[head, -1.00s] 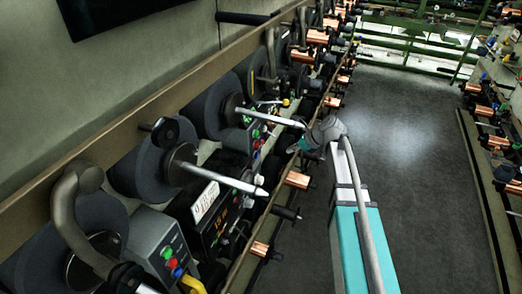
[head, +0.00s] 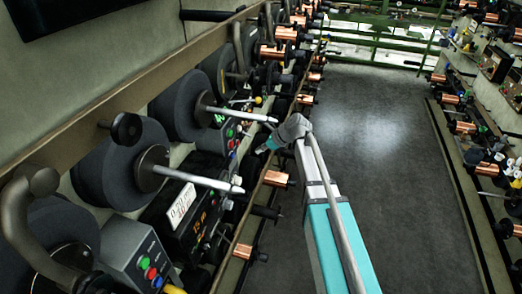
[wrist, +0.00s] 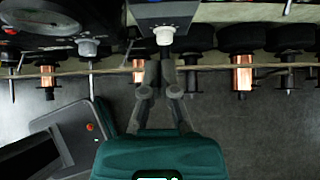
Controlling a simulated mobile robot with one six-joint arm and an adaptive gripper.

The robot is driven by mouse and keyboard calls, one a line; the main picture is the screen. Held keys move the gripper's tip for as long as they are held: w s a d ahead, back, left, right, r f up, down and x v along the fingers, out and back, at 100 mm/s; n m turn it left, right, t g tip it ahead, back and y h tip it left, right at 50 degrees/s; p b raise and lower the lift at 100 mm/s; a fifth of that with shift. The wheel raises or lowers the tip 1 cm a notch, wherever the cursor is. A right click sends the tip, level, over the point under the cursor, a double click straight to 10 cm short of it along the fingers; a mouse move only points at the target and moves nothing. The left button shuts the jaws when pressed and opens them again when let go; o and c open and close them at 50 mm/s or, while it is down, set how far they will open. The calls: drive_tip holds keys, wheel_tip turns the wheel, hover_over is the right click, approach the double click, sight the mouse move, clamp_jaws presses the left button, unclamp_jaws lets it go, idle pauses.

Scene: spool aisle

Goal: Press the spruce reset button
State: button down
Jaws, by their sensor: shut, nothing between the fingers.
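Which button is the spruce one cannot be told from these views. In the head view, a near grey control box (head: 121,249) carries a green button (head: 143,262), a red button (head: 152,273) and a blue one. A farther control box (head: 217,139) carries another green button (head: 230,133) and a red one, close to my gripper (head: 262,149). In the wrist view, my gripper (wrist: 161,72) is shut and empty. Its fingertips appear just below a pale knob (wrist: 165,36) on the front of a dark panel (wrist: 180,12); contact cannot be told.
Black spools (head: 178,105) with projecting metal spindles (head: 205,180) line the left wall. Copper spools (head: 275,178) hang along the lower rail. A dark display unit (head: 192,225) stands between control boxes. The aisle floor (head: 375,150) is clear; another spool row runs along the right.

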sight(232, 155)
drive_tip(key=w+a+f+b, duration=0.3)
drive_tip(key=a+f+b, duration=0.1)
drive_tip(key=a, duration=0.4)
drive_tip(key=shift+f, duration=0.35)
drive_tip(key=shift+a, duration=0.1)
